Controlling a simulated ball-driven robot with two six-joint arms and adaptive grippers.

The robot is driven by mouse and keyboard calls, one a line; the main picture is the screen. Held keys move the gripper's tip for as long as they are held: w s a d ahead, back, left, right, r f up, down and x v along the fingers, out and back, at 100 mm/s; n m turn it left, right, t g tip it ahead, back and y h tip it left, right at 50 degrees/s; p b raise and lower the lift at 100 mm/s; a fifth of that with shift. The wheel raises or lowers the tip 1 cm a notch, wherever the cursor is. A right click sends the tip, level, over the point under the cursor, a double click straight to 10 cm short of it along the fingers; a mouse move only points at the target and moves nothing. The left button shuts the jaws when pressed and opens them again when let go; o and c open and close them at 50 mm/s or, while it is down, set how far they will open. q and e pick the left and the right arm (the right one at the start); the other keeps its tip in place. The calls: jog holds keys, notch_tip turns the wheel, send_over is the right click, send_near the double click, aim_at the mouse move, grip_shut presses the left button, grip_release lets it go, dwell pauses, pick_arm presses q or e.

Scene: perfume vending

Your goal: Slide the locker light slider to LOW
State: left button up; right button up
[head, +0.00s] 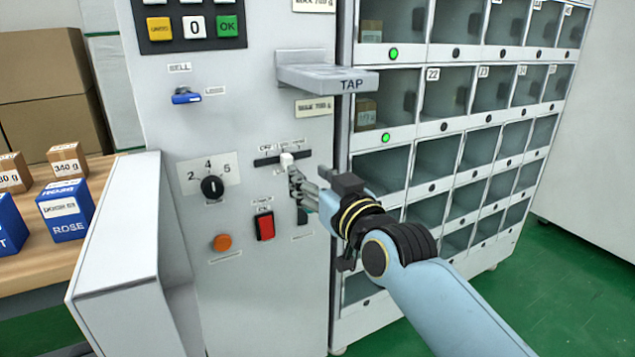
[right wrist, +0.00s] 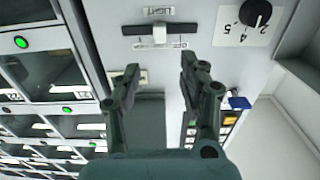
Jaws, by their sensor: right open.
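The light slider has a white knob (head: 287,160) in a dark horizontal slot (head: 264,161) on the grey machine front. The knob stands near the middle of the slot. It also shows in the right wrist view (right wrist: 159,35), with a LIGHT label beside the slot. The small position labels are too blurred to read surely. My right gripper (head: 298,186) is just below the knob in the head view, fingers apart and empty. In the right wrist view its two open fingertips (right wrist: 160,66) straddle the knob's line, with the knob beyond them; contact is not visible. My left gripper is not in view.
A rotary dial (head: 212,187), red rocker switch (head: 264,226) and orange button (head: 222,242) sit below and left of the slider. The TAP shelf (head: 327,79) juts out above. Lockers (head: 437,155) stand to the right.

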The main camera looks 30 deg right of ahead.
jog(key=shift+s, duration=1.05)
jog(key=s+d+f+g, duration=0.1)
jog(key=s+f+g, duration=0.35)
jog(key=f, duration=0.75)
jog(key=s+d+f+g, duration=0.1)
jog(key=s+f+g, duration=0.1)
jog(key=s+f, duration=0.85)
jog(key=s+d+f+g, duration=0.1)
jog(key=s+f+g, duration=0.25)
jog(key=f, duration=1.15)
jog(key=s+d+f+g, duration=0.1)
jog(key=s+f, duration=0.4)
jog(key=s, duration=0.6)
jog(key=s+d+f+g+h, duration=0.1)
jog(key=s+f+g, duration=0.3)
jog(key=s, duration=0.8)
jog(key=s+d+f+g, duration=0.2)
jog(key=s+f, duration=0.5)
jog(key=s, duration=0.5)
jog(key=shift+s+d+g, duration=0.2)
jog(key=shift+d+g, duration=0.1)
jog(key=shift+d, duration=0.15)
jog(key=shift+r, duration=0.1)
